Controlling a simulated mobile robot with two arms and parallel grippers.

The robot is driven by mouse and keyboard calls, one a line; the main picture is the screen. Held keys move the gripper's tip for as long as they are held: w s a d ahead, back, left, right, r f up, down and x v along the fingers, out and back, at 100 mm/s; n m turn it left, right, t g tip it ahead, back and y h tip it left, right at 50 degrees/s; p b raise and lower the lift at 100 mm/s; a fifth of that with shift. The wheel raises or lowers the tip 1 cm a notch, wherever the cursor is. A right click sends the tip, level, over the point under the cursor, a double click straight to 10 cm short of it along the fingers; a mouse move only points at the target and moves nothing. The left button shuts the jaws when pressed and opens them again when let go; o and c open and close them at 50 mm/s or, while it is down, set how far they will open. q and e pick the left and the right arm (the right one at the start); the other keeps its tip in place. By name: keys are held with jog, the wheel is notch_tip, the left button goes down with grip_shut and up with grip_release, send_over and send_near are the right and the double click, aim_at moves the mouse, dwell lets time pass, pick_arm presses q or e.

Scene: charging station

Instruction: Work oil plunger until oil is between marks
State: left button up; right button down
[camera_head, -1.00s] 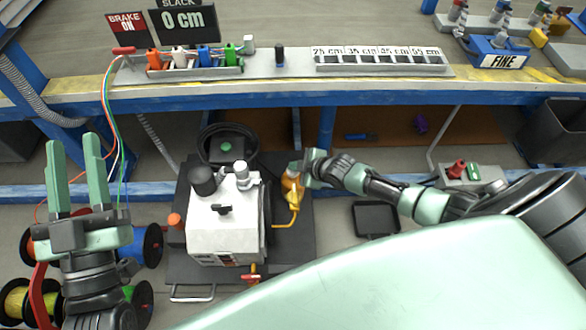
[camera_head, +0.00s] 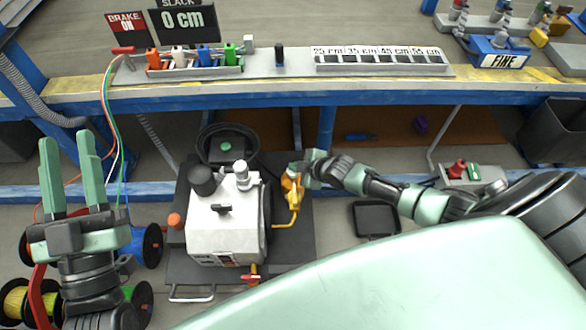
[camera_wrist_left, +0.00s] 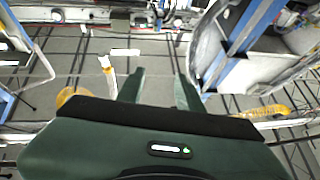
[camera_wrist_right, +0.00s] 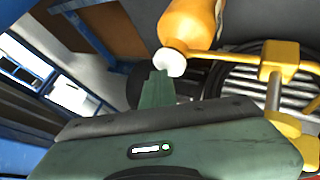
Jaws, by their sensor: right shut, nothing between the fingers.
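The orange oiler (camera_head: 289,187) stands at the right side of the white machine (camera_head: 224,228). In the right wrist view its orange body (camera_wrist_right: 192,22) has a white knob (camera_wrist_right: 170,62) at its near end. My right gripper (camera_head: 307,166) is shut and empty. Its fingertips (camera_wrist_right: 157,76) are right at the white knob; I cannot tell whether they touch it. The oil level and its marks cannot be made out. My left gripper (camera_head: 68,142) is open and empty at the far left, above the wire spools.
A yellow pipe (camera_head: 288,224) runs from the oiler down to the machine. A black wheel (camera_head: 227,146) stands behind the machine. Several wire spools (camera_head: 150,245) lie at the left. The workbench (camera_head: 270,92) crosses behind, with a black tray (camera_head: 376,218) on the floor at the right.

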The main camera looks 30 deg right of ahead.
pick_arm(q)
jog(key=shift+s+r+t, duration=0.5)
jog(key=shift+s+r, duration=0.05)
jog(key=shift+r, duration=0.25)
pick_arm(e)
jog(key=shift+f, duration=0.35)
dwell(0.4)
pick_arm(q)
jog(key=shift+w, duration=0.1)
pick_arm(e)
jog(key=shift+r, duration=0.15)
jog(key=shift+r+p, duration=0.85)
jog(key=shift+r, duration=0.05)
pick_arm(q)
jog(key=w+f+g+y, duration=0.1)
jog(key=w+f+g, duration=0.2)
jog(key=f+g, duration=0.3)
jog(key=shift+w+a+f+g+y, duration=0.15)
jog(key=shift+a+f+g+y, duration=0.2)
jog(key=shift+f, duration=1.9)
pick_arm(e)
jog(key=shift+r, duration=0.25)
pick_arm(q)
jog(key=shift+y+p, duration=0.25)
jog(key=shift+p, duration=0.05)
pick_arm(e)
jog(key=shift+r, duration=0.1)
